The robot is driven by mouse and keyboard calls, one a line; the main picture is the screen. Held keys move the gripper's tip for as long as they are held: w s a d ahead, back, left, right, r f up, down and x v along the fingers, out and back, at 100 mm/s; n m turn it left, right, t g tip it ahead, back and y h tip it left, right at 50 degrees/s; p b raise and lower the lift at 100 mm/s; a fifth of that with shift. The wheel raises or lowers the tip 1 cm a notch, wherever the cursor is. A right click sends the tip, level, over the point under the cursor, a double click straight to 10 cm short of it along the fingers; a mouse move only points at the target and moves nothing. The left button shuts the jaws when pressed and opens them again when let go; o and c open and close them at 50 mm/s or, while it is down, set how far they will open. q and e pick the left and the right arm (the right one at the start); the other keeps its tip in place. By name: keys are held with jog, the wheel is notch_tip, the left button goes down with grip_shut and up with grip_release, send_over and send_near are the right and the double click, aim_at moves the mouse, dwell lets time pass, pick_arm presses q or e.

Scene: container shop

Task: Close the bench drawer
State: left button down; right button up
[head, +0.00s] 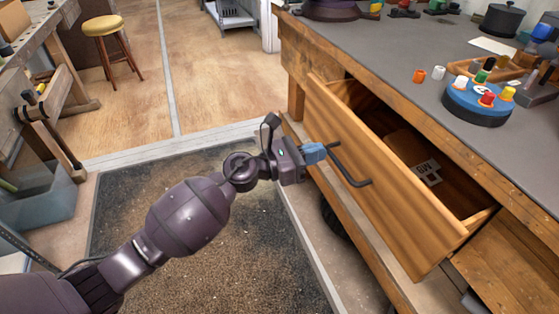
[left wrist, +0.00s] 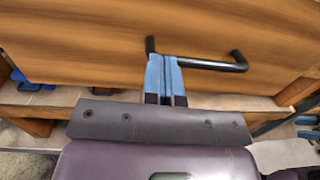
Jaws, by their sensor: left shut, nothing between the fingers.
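The bench drawer (head: 400,180) is pulled open from the wooden bench (head: 515,165), with its inside showing. A black bar handle (head: 347,168) is on its front. My left gripper (head: 324,149) is shut and empty, with its blue fingertips at the far end of the handle. In the left wrist view, the shut fingers (left wrist: 163,62) point at the drawer front (left wrist: 85,45), beside the left end of the handle (left wrist: 205,62). I cannot tell whether they touch the drawer. My right gripper is not in view.
A small grey item (head: 428,172) lies in the drawer. The bench top holds a blue round holder with coloured caps (head: 477,103) and a black pot (head: 503,20). A stool (head: 105,45) stands back left. A dark mat (head: 250,235) covers clear floor before the bench.

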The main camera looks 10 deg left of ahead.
aim_at(340, 146)
pick_arm(q)
jog(key=x, duration=0.6)
jog(key=f+b+x, duration=0.1)
jog(key=x, duration=0.2)
jog(key=shift+w+a, duration=0.15)
jog(key=shift+w, duration=0.15)
jog(key=shift+w+r, duration=0.1)
jog(key=shift+r, duration=0.2)
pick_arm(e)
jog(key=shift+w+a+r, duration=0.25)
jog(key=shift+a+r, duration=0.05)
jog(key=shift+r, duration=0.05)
pick_arm(q)
jog(key=shift+d+r, duration=0.1)
jog(key=shift+d, duration=0.1)
jog(key=shift+a, duration=0.1)
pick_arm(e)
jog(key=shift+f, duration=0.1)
